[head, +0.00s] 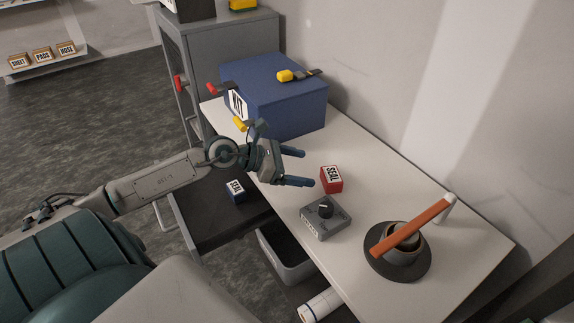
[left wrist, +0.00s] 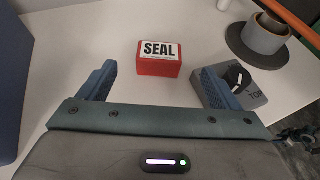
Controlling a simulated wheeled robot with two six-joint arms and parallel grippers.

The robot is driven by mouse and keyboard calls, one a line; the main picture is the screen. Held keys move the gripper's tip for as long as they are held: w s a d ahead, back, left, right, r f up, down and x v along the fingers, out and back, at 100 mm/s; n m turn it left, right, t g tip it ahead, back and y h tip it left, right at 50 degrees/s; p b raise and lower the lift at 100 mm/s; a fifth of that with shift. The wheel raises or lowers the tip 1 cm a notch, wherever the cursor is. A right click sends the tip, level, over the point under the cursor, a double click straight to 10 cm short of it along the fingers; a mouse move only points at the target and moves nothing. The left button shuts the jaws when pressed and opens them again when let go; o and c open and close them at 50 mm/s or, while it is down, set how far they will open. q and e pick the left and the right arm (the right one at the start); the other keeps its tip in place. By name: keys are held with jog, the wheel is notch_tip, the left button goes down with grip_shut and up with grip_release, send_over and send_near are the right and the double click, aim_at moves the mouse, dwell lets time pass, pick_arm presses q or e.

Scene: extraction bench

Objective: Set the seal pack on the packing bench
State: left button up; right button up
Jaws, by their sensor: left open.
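A red pack with a white SEAL label (head: 331,179) sits on the white bench (head: 371,163); it also shows in the left wrist view (left wrist: 159,60), ahead of the fingers. My left gripper (head: 307,167) is open and empty over the bench's left part. Its fingers point toward the red pack, which is apart from them. My right gripper is not in view.
A blue KIT box (head: 290,98) stands at the back of the bench. A grey dial unit (head: 326,219) sits close to the red pack. A round dark base with a cup-like piece (head: 404,257) and an orange bar stands farther right. A grey bin (head: 286,260) is below.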

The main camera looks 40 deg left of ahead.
pick_arm(q)
jog(key=shift+v, duration=1.55)
